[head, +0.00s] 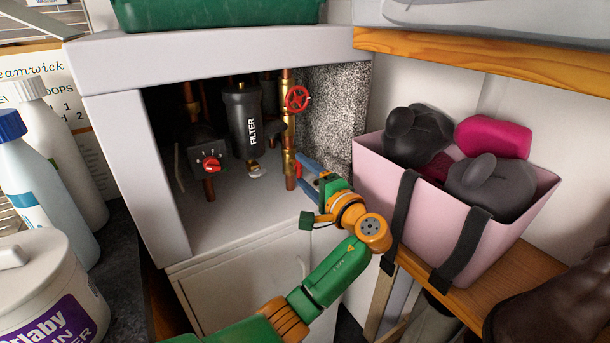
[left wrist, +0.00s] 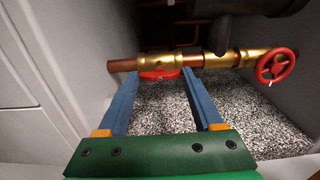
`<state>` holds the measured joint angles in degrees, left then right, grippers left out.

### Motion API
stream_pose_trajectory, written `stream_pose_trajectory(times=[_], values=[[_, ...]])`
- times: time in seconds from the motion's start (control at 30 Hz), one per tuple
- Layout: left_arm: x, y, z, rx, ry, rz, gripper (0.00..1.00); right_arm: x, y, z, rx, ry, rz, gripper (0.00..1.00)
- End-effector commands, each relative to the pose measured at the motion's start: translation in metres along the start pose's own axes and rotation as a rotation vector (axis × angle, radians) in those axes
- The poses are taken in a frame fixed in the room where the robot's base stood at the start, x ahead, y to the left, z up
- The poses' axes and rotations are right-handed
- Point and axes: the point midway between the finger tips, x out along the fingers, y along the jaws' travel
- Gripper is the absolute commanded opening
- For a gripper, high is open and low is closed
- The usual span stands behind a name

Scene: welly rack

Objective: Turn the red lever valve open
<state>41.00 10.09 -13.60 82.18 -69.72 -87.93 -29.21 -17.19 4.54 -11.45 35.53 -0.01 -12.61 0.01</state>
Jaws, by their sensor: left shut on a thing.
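The red lever (left wrist: 160,75) shows in the left wrist view, on the near side of the brass pipe (left wrist: 205,60), between my blue fingertips. Its angle to the pipe is hard to tell from here. My left gripper (left wrist: 161,80) is shut on the lever, with one finger at each end of the visible red part. In the head view my left gripper (head: 307,172) is inside the cupboard opening, just right of the upright brass and copper pipe (head: 289,165). There the fingers hide most or all of the lever. My right gripper is not in view.
A red handwheel (head: 298,99) sits higher on the same pipe. Left of it are a black filter (head: 244,120) and a red knob (head: 211,165). A pink basket (head: 460,225) stands close right of my gripper. Bottles (head: 40,170) stand at the left.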

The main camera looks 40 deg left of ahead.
Motion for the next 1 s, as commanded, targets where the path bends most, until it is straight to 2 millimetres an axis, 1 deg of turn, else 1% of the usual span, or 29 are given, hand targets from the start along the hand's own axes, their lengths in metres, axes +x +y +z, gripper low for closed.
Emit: stream_pose_trajectory(times=[0.27, 0.3, 0.37, 0.4, 0.63, 0.7, 0.77, 0.9, 1.0], values=[[0.000, -0.001, 0.000, -0.004, 0.002, -0.002, 0.12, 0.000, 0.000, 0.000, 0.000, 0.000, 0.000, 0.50], [0.000, -0.001, 0.000, -0.004, 0.002, -0.002, 0.78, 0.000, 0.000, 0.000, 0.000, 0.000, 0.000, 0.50], [0.000, -0.001, 0.000, -0.004, 0.002, -0.002, 0.94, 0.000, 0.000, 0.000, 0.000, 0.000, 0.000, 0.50], [0.000, -0.001, 0.000, -0.003, 0.001, -0.002, 0.97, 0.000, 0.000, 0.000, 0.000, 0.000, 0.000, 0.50], [0.000, -0.001, 0.000, -0.002, 0.001, -0.001, 0.97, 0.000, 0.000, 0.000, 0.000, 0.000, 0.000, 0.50], [-0.004, 0.000, -0.001, -0.002, 0.002, -0.001, 0.97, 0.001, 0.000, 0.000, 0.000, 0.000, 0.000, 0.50], [-0.014, 0.001, -0.001, -0.003, 0.004, 0.001, 0.97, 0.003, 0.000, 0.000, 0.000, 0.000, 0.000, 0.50], [-0.046, 0.002, -0.001, -0.004, 0.005, 0.002, 0.97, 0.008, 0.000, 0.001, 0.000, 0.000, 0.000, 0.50], [-0.062, 0.001, -0.001, -0.004, 0.003, 0.000, 0.97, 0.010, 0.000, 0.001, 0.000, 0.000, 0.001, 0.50]])
